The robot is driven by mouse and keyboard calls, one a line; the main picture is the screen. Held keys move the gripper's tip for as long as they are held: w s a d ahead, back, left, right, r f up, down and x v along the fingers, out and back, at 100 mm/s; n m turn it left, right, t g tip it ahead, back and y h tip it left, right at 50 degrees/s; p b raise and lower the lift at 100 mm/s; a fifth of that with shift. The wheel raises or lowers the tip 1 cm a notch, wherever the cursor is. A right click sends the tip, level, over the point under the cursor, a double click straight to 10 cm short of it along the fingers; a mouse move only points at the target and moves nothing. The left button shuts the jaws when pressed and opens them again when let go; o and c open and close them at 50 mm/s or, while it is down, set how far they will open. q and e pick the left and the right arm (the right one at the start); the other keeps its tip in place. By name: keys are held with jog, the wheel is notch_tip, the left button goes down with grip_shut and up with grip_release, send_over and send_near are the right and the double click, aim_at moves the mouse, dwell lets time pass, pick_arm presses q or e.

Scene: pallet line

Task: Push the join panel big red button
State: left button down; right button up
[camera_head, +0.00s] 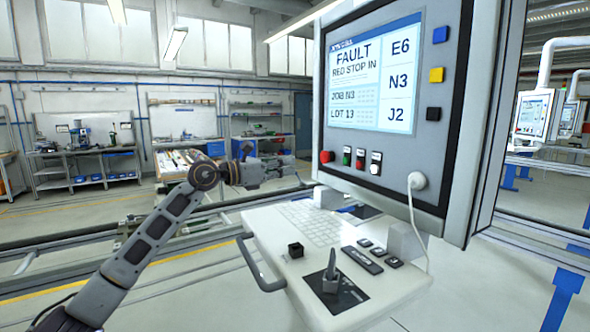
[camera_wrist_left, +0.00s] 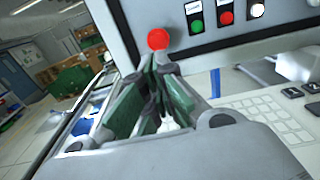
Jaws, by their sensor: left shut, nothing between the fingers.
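The join panel (camera_head: 449,130) stands at the right of the head view, with a lit screen (camera_head: 375,75) reading FAULT and RED STOP IN. Its big red button (camera_head: 326,156) is at the lower left corner of the face; it also shows in the left wrist view (camera_wrist_left: 158,39), just beyond the fingertips. My left gripper (camera_head: 290,163) is shut and empty, left of the button in the head view. In the left wrist view its fingertips (camera_wrist_left: 157,65) appear just below the button; I cannot tell whether they touch. My right gripper is not in view.
Smaller green, red and white buttons (camera_head: 361,159) sit right of the big button. A keyboard shelf (camera_head: 270,228) with a handle (camera_head: 258,275) and a joystick (camera_head: 330,275) juts out below. A white plug and cable (camera_head: 417,181) hang at the right. Workbenches (camera_head: 85,165) stand far behind.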

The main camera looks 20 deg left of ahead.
pick_arm(q)
jog(key=b+v, duration=0.1)
jog(key=v, duration=0.2)
jog(key=shift+s+a, duration=0.25)
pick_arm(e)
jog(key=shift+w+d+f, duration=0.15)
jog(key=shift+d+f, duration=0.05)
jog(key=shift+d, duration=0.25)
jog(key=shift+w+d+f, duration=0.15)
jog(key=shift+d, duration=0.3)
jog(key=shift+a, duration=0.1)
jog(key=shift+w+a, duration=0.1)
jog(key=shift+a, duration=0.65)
